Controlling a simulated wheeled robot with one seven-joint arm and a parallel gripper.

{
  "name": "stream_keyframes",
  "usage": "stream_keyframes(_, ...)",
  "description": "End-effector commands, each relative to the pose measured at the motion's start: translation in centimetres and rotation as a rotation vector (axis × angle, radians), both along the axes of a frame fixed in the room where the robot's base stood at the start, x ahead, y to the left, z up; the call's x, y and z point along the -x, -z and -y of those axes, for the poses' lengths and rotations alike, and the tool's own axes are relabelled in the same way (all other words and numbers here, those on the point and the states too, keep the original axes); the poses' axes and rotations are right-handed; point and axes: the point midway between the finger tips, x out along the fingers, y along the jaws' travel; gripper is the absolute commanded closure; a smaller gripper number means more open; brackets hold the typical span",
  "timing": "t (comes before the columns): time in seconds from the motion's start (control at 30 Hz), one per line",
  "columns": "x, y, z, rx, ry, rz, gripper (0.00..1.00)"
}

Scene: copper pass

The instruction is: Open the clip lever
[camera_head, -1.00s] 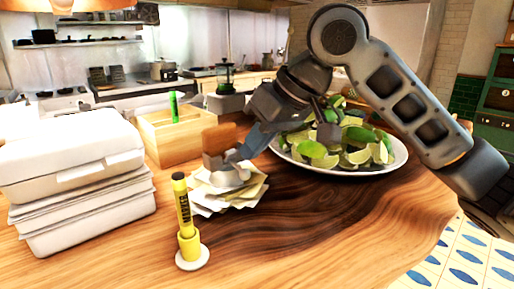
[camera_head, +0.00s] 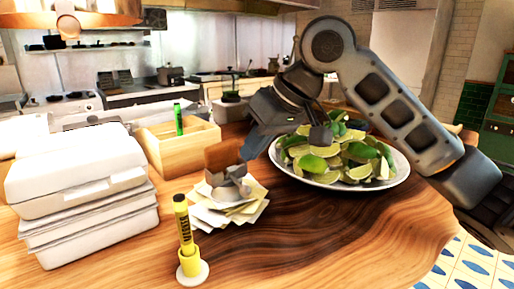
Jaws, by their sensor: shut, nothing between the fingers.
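The clip (camera_head: 232,188) is a grey metal piece on a loose stack of cream papers (camera_head: 222,213) on the wooden counter. An upright brownish-grey plate (camera_head: 221,156), which looks like its lever, stands at the back of the clip. My gripper (camera_head: 249,151) reaches in from the right, with its bluish-grey fingertips shut and empty. The tips are close to the right of the lever and above the clip. I cannot tell whether they touch it. The gripper body hides some of the counter behind.
A plate of limes (camera_head: 345,165) stands right of the clip, under my arm. White boxes (camera_head: 80,200) are stacked at left. A yellow marker (camera_head: 184,225) stands upright in a holder in front. A wooden box (camera_head: 181,145) is behind.

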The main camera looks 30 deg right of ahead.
Motion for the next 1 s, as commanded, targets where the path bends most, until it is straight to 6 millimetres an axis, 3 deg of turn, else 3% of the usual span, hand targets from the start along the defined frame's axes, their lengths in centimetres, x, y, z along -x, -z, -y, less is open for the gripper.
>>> stream_keyframes(0.03,-0.5,-1.3,0.0,-0.002,0.0,-0.002,1.0)
stream_keyframes(0.13,-1.1,-2.2,0.1,-0.001,-0.002,0.0,1.0)
stream_keyframes(0.5,2.5,-8.0,2.6,0.0,-0.001,0.003,1.0)
stream_keyframes(0.7,3.3,-9.4,3.2,0.0,-0.002,0.0,1.0)
stream_keyframes(1.0,3.4,-9.6,3.2,-0.001,-0.002,-0.001,1.0)
